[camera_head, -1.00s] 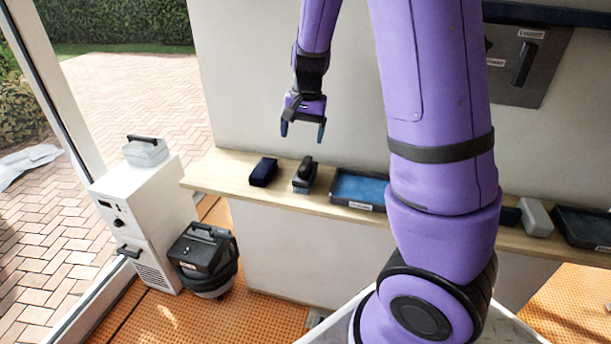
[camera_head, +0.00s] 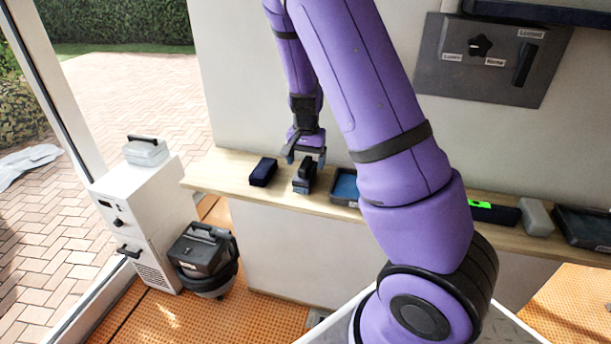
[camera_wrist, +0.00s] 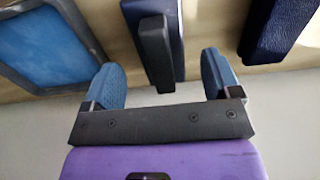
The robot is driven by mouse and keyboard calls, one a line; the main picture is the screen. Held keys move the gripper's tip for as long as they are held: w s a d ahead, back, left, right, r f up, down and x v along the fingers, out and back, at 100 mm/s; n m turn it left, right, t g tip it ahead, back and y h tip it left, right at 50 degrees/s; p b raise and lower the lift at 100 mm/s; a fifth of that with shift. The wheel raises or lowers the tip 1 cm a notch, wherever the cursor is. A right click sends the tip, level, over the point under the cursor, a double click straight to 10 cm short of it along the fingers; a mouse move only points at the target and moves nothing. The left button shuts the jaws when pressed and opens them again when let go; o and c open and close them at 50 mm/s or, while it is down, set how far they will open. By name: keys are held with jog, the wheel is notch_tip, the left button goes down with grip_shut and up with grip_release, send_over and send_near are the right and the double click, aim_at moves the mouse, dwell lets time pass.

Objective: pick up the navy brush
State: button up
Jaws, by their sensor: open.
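A dark block with a raised handle (camera_head: 304,179), which looks like the navy brush, stands on the wooden shelf. In the wrist view its dark grey handle (camera_wrist: 153,52) lies lengthwise on a navy body. A plain navy block (camera_head: 263,172) lies to its left; it shows at the upper right of the wrist view (camera_wrist: 280,30). My gripper (camera_head: 306,158) is open just above the handled block. In the wrist view the handle's near end lies between the blue fingertips (camera_wrist: 162,78), with gaps on both sides. Whether the fingers are level with the handle is unclear.
A blue-lined tray (camera_head: 345,186) stands close on the right of the handled block, partly behind my arm. Farther right are a dark device with a green light (camera_head: 480,205), a pale block (camera_head: 536,216) and a dark tray (camera_head: 585,228). The wall stands close behind the shelf (camera_head: 225,175).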

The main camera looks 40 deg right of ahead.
notch_tip(320, 180, down, 4)
jog(key=shift+f, duration=0.2)
jog(key=c, duration=1.2)
jog(key=shift+o, duration=0.2)
jog(key=shift+r, duration=0.1)
